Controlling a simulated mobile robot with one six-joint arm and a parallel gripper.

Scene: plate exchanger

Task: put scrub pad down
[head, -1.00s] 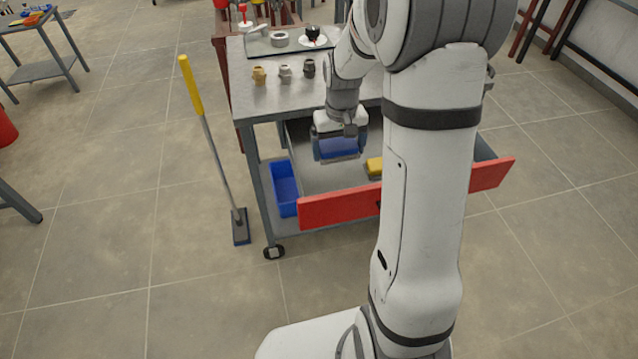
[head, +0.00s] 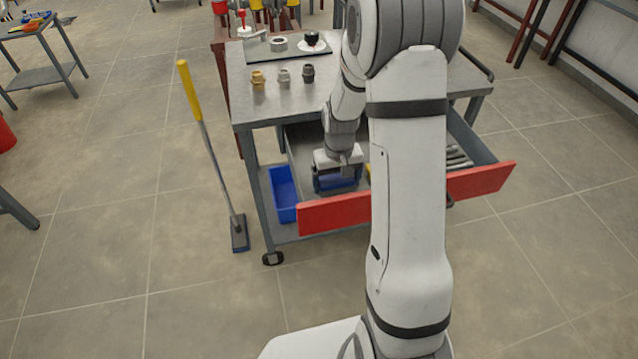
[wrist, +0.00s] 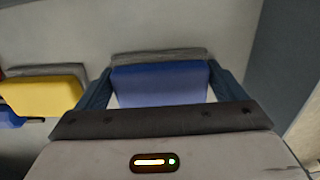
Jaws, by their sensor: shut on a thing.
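The scrub pad (wrist: 160,84) is a blue block with a grey layer along one side. In the wrist view it sits between the two fingers of my gripper (wrist: 160,88), which is shut on it. In the head view my gripper (head: 338,184) is down inside the open drawer with the red front (head: 335,213). The pad (head: 336,182) shows there as a small blue patch, partly hidden by the gripper. I cannot tell whether the pad touches the drawer floor (wrist: 200,28).
A yellow block with a grey layer (wrist: 42,94) lies to the left in the wrist view, with a blue thing (wrist: 10,118) by it. Grey tools (head: 457,157) lie in the drawer's right part. Small fittings (head: 283,78) stand on the cart top. A blue bin (head: 283,194) is on the lower shelf.

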